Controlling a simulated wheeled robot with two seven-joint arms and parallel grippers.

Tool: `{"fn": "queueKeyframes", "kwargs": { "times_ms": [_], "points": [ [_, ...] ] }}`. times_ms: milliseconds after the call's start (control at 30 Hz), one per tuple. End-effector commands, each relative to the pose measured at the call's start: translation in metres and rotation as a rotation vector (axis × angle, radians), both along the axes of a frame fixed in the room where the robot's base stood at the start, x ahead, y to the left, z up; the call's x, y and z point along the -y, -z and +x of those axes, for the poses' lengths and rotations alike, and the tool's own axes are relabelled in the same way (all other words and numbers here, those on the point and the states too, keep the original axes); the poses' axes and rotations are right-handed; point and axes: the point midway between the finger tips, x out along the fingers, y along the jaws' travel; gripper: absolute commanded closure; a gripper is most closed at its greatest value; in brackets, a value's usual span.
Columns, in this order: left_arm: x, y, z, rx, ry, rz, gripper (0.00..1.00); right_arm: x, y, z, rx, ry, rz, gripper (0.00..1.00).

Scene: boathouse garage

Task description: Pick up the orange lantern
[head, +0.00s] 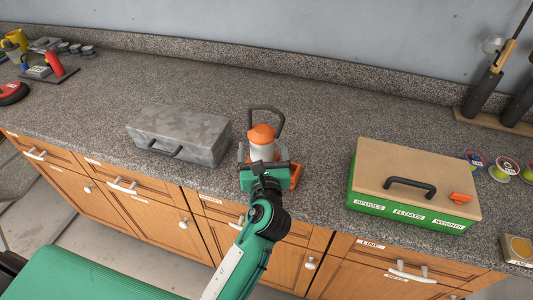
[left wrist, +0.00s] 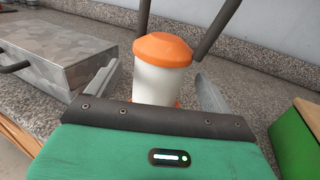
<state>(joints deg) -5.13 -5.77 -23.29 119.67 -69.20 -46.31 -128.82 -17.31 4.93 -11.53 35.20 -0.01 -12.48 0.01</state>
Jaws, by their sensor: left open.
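The orange lantern (head: 262,134) stands upright on the speckled counter, with an orange cap, a white body and a dark loop handle. Its orange base shows partly behind my left gripper (head: 265,160). My left gripper is open and sits at the near side of the lantern, covering its lower part in the head view. In the left wrist view, the lantern's white body (left wrist: 158,84) stands between the two grey fingers, and the handle rises above it. I cannot tell whether the fingers touch it. My right gripper is not in view.
A grey metal box (head: 180,132) stands left of the lantern. A green box with a tan lid (head: 385,165) stands to the right. Line spools (head: 500,170) and a rod holder (head: 485,117) are farther right. The counter (head: 320,125) behind the lantern is clear.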

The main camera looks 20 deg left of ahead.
Motion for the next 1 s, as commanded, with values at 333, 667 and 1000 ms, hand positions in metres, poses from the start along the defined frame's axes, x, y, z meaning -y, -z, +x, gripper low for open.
{"fn": "queueKeyframes", "kwargs": {
  "times_ms": [333, 667, 1000],
  "points": [
    [-0.014, 0.003, 0.040, 0.000, -0.001, 0.000, 0.15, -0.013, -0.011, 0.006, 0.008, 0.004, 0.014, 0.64],
    [-0.018, 0.005, 0.050, -0.001, 0.000, 0.000, 0.15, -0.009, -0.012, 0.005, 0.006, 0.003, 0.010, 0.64],
    [-0.018, 0.005, 0.050, -0.001, 0.000, 0.000, 0.74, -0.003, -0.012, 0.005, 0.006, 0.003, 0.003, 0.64]
  ]
}}
